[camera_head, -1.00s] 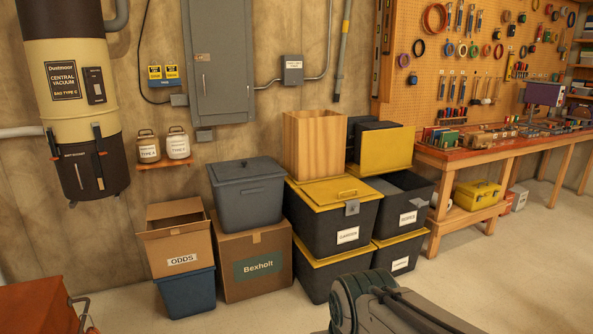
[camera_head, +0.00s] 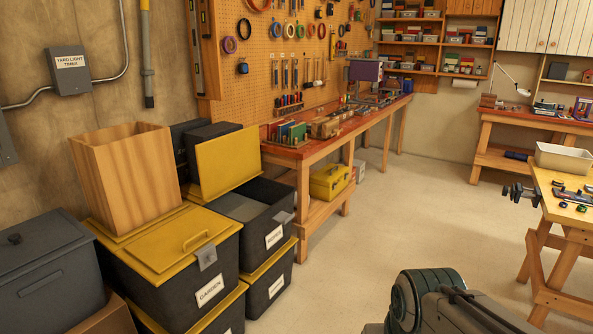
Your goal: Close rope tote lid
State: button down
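An open black tote (camera_head: 283,207) stands on top of another black tote, right of the closed tote labelled GARDEN (camera_head: 174,251). Its white front label (camera_head: 274,237) is small and seems to read ROPES. Its yellow lid (camera_head: 228,163) stands raised, roughly upright, on the left part of the tote. A grey latch (camera_head: 284,217) shows at the front rim. Something grey shows inside; I cannot tell what. Part of my arm shows at the bottom right, apart from the totes. My gripper is not in view.
A tall wooden box (camera_head: 125,178) stands on the GARDEN tote, with dark boxes (camera_head: 200,143) behind the raised lid. A red-topped workbench (camera_head: 325,140) adjoins the totes on the right. A yellow worktable (camera_head: 560,195) stands far right. The floor (camera_head: 400,215) between is clear.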

aim_at(225, 162)
jog(key=z, duration=0.2)
jog(key=i, duration=1.75)
jog(key=u, duration=0.7)
jog(key=i, duration=1.2)
jog(key=u, duration=0.95)
